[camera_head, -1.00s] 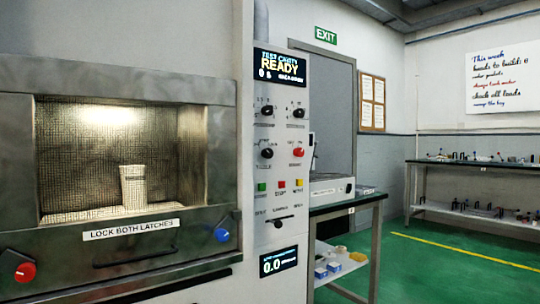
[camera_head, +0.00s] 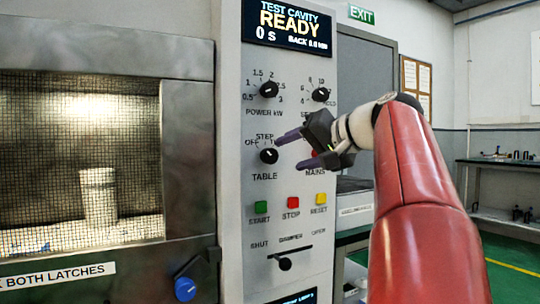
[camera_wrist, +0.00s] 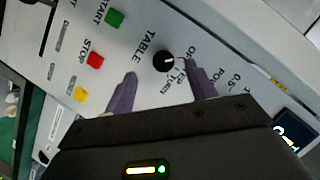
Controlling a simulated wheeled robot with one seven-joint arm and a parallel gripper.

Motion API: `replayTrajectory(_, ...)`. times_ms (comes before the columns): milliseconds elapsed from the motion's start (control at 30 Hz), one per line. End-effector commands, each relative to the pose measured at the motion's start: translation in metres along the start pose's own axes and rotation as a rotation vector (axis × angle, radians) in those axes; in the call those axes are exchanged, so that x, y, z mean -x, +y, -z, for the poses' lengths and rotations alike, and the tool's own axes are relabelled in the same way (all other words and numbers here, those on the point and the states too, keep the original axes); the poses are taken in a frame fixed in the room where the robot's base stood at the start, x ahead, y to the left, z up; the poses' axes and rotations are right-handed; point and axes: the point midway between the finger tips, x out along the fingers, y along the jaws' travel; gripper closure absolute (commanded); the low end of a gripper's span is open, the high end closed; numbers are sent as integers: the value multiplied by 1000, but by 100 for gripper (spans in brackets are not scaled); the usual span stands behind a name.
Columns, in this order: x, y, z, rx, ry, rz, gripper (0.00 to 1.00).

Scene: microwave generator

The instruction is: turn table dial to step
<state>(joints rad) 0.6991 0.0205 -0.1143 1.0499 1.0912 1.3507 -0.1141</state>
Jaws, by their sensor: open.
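The table dial (camera_head: 269,156) is a round black knob on the white control panel, above the word TABLE. OFF is printed at its upper left and STEP above it; a further label is partly hidden by my finger. The dial also shows in the wrist view (camera_wrist: 164,61), with a white pointer mark I cannot match surely to a label. My gripper (camera_head: 289,153) is open, with its purple fingers reaching in from the right close to the dial. In the wrist view my gripper (camera_wrist: 160,72) has a fingertip on either side of the dial; contact cannot be told.
The power dial (camera_head: 269,89) is above, and another dial (camera_head: 321,95) is above right. The mains knob is mostly hidden behind my gripper. Start (camera_head: 261,208), stop (camera_head: 292,203) and reset (camera_head: 320,199) buttons lie below, above the damper slider (camera_head: 285,263). The microwave cavity (camera_head: 80,160) is left.

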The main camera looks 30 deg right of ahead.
Motion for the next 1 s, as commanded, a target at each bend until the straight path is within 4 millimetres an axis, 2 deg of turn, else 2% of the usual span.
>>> replayTrajectory(167,-2,-4,10,11,14,21,44)
replayTrajectory(600,-65,-4,10,10,12,19,44)
replayTrajectory(767,-73,-5,10,10,14,19,44)
replayTrajectory(1000,-73,-5,10,10,14,18,45)
